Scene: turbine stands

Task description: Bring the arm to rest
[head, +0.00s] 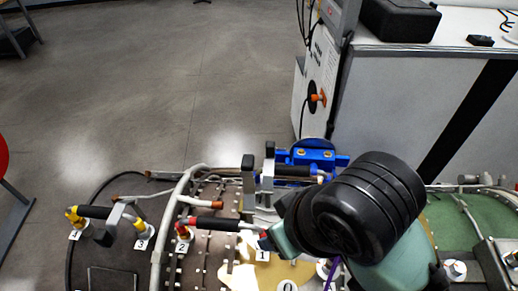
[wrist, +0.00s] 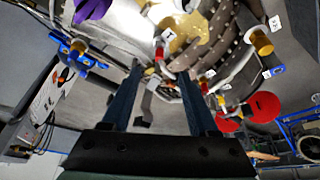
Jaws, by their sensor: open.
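My gripper (wrist: 161,72) is open in the wrist view, its two long dark fingers well apart. Nothing is held between them; turbine fittings and the grey floor show through the gap. In the head view my teal and black arm reaches over the turbine casing (head: 205,250) at the lower middle. The fingers cannot be made out clearly there. The casing also shows at the top of the wrist view (wrist: 228,45), with a gold plate (wrist: 185,35) beyond the fingertips. Whether any finger touches it cannot be told.
A red-and-black handle (head: 212,222) and numbered fittings lie left of my arm. Upright grey posts with black caps (head: 248,180) and a blue bracket (head: 312,157) stand just behind. A white cabinet (head: 400,100) fills the right back. Open floor (head: 150,90) lies at left.

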